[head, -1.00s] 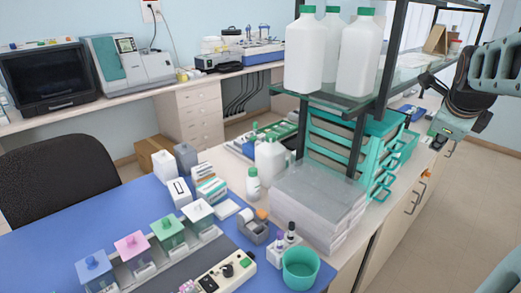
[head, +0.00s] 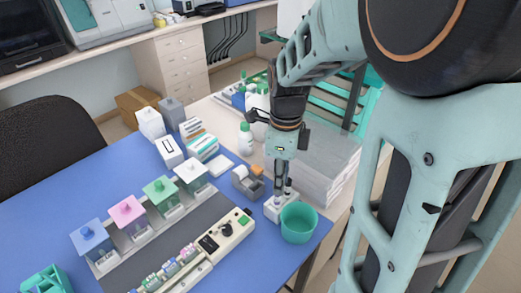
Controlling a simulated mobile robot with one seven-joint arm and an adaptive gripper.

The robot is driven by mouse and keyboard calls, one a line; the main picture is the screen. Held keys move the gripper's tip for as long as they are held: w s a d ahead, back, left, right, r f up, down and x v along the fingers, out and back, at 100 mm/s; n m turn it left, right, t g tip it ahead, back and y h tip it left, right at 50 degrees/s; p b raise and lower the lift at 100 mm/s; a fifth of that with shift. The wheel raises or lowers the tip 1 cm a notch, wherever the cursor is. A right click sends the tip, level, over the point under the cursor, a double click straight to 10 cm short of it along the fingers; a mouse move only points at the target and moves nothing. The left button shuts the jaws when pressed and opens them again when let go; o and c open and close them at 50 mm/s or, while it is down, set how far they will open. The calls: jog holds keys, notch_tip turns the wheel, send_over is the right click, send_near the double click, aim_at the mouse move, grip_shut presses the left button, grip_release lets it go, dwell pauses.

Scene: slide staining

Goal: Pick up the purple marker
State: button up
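The purple marker (head: 277,200) stands in a small white holder (head: 272,211) near the front right of the blue bench mat; only a small part of it shows under my fingers. A dark marker (head: 289,187) stands to its right in the same holder. My gripper (head: 281,190) points down over the holder, its fingertips at the marker tops. The fingers hide most of the purple marker, and I cannot tell whether they are shut on it or apart around it.
A green cup (head: 299,223) stands right beside the holder. A grey tape dispenser (head: 246,183) is to the left, and a stack of grey trays (head: 325,170) is behind to the right. A staining strip with colored-lid jars (head: 127,211) lies left.

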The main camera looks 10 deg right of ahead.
aim_at(277, 203)
jog(key=shift+a+f, duration=0.15)
jog(key=shift+f, duration=1.4)
jog(key=shift+a+f, duration=0.15)
jog(key=shift+f, duration=1.35)
grip_shut()
